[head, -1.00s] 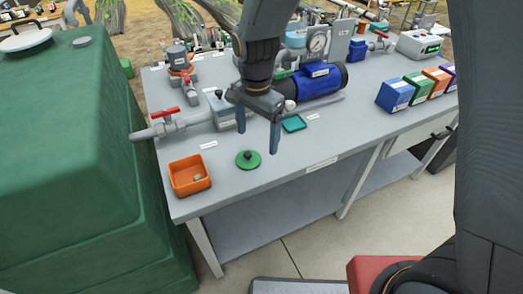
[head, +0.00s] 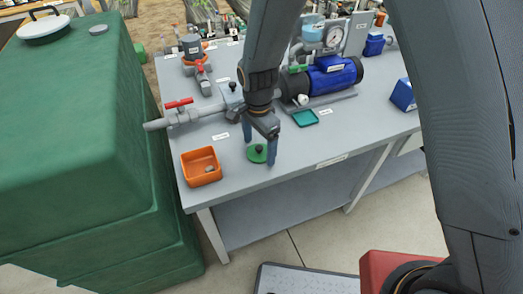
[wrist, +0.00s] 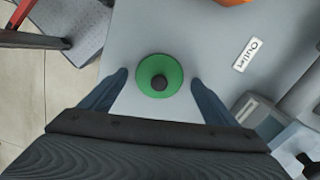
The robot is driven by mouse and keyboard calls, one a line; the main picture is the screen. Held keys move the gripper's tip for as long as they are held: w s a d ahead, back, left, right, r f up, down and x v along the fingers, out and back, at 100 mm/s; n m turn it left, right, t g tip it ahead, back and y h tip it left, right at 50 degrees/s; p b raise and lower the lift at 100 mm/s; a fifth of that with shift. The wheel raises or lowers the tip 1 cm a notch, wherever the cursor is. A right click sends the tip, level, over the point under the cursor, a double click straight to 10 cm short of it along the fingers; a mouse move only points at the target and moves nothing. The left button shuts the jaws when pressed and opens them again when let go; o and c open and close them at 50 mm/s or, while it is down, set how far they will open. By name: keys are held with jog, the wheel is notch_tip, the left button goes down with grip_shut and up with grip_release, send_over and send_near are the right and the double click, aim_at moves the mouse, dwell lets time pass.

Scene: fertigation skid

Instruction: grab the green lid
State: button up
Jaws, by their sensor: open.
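The green lid (head: 257,153) is a round disc with a dark knob, lying flat on the grey bench top near its front edge. It also shows in the wrist view (wrist: 147,80), knob facing me. My gripper (head: 259,146) is above the lid, pointing down and open. In the wrist view the blue fingers of my gripper (wrist: 158,82) stand on either side of the lid, with gaps between them and its rim. The lid appears free on the bench, not held. I cannot tell the exact height of the fingertips over the bench.
A teal tray (head: 305,118) lies to the right. Behind are a red-handled valve pipe (head: 182,115) and a blue pump (head: 333,76). The large green tank (head: 90,160) borders the bench's left.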

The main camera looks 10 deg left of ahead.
jog(key=shift+f, duration=0.15)
jog(key=c, duration=1.1)
